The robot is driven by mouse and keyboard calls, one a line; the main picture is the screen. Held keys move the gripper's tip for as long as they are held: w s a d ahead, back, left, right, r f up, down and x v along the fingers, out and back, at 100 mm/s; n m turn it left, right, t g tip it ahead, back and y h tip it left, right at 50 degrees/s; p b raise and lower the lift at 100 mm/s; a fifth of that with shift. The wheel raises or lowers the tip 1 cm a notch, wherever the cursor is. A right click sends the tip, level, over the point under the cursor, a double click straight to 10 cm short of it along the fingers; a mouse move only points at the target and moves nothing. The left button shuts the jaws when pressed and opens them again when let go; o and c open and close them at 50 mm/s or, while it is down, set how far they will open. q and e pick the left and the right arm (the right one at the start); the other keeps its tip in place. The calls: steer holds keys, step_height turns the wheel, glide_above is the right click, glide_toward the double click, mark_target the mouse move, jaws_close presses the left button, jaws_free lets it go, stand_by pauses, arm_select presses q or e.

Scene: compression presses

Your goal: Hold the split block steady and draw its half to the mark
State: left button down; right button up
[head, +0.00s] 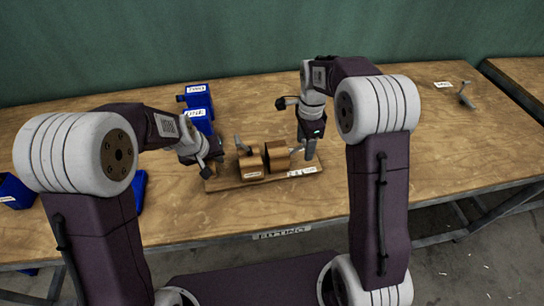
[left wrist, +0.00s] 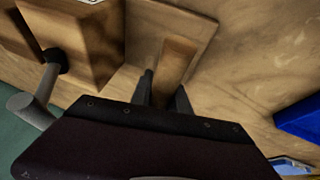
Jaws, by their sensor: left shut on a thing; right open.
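The split block stands on a wooden base board (head: 228,183) as two brown halves, a left half (head: 250,166) and a right half (head: 277,156), with a narrow gap between them. A grey handle (head: 239,144) shows by the left half. In the left wrist view, one block half (left wrist: 85,40) has a grey handle with a dark collar (left wrist: 35,108). My left gripper (head: 212,168) is at the board's left end, its fingers (left wrist: 165,92) shut on a wooden bar (left wrist: 178,58) there. My right gripper (head: 305,152) is open, pointing down beside the right half; its exact contact is unclear.
A white label (head: 302,172) lies at the board's right front. Blue bins (head: 199,97) stand behind left, and another blue bin (head: 14,190) is at the far left. A grey hooked object (head: 466,97) lies far right.

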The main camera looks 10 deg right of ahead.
arm_select(q)
steer(key=c, duration=1.2)
jaws_free()
arm_select(e)
step_height(320, 180, up, 12)
arm_select(q)
steer(key=shift+o, duration=0.2)
